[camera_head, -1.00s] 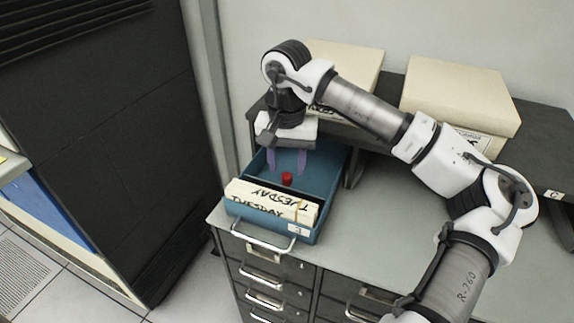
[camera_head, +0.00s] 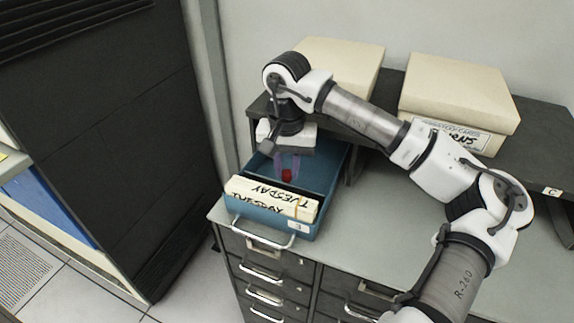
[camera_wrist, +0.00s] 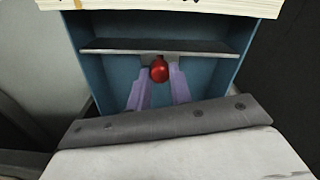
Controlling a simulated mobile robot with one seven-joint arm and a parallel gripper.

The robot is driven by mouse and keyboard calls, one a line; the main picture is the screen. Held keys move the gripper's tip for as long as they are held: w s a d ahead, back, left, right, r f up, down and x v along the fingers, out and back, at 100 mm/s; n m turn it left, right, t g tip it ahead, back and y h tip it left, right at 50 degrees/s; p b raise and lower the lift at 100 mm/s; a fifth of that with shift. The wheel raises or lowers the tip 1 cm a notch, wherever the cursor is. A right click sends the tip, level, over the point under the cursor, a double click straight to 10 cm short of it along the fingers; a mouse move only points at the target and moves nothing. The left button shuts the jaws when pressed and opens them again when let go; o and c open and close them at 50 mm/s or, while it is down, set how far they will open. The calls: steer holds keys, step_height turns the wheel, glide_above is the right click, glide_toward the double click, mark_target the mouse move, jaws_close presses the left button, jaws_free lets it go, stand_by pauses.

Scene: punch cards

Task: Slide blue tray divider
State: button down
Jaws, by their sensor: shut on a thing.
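The blue tray (camera_head: 322,166) sits on the cabinet top with its long side running away from me. A dark divider plate (camera_wrist: 112,45) crosses the tray behind the card stack, with a red knob (camera_head: 287,175) on it. In the wrist view the red knob (camera_wrist: 159,71) lies between my gripper's purple fingertips (camera_wrist: 158,76). My gripper (camera_head: 287,168) points down into the tray and is shut on the knob. Cards marked TUESDAY (camera_head: 270,198) stand at the tray's front end. The space behind the divider looks empty apart from my fingers.
Two cream boxes (camera_head: 460,95) (camera_head: 345,68) stand on a dark raised shelf (camera_head: 535,150) behind the tray. A tall black cabinet (camera_head: 110,130) rises at the left. The grey cabinet top (camera_head: 385,215) right of the tray is clear.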

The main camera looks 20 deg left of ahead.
steer(key=shift+w+f+b, duration=0.15)
steer(key=shift+w+b, duration=0.3)
steer(key=shift+b, duration=0.2)
steer(key=shift+w+r, duration=0.2)
steer(key=c, duration=1.3)
jaws_free()
steer(key=shift+o, duration=0.2)
steer(key=shift+r, duration=0.1)
step_height(320, 180, up, 14)
steer(key=b, duration=0.2)
steer(key=shift+f, duration=0.2)
steer(key=shift+s+f, duration=0.1)
